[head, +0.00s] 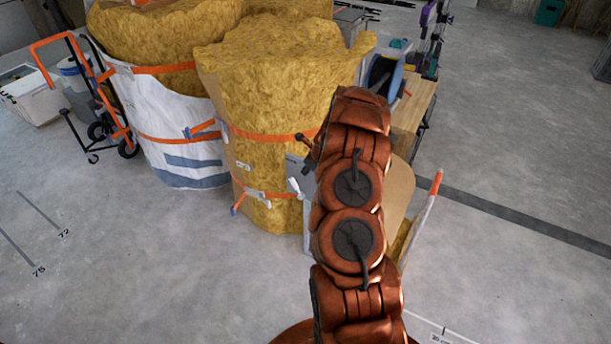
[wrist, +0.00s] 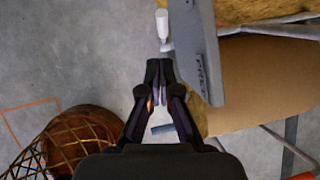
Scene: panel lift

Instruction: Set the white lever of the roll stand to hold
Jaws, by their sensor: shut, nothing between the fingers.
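The white lever (wrist: 162,25) shows at the top of the wrist view, its handle pointing up in the picture from a pale pivot (wrist: 167,47). The pivot sits at the side of a grey plate (wrist: 207,55) of the roll stand. In the head view the white lever (head: 294,186) is a small white piece at the left of the grey plate (head: 295,167), left of my arm. My gripper (wrist: 159,70) is shut and empty, its tips just below the pivot in the wrist picture; contact cannot be told. In the head view my arm hides my gripper and part of the stand.
Large yellow insulation rolls (head: 275,85) with orange straps stand behind the lever. An orange hand truck (head: 105,85) stands at the far left. A brown board (wrist: 265,80) and metal bars lie right of the plate.

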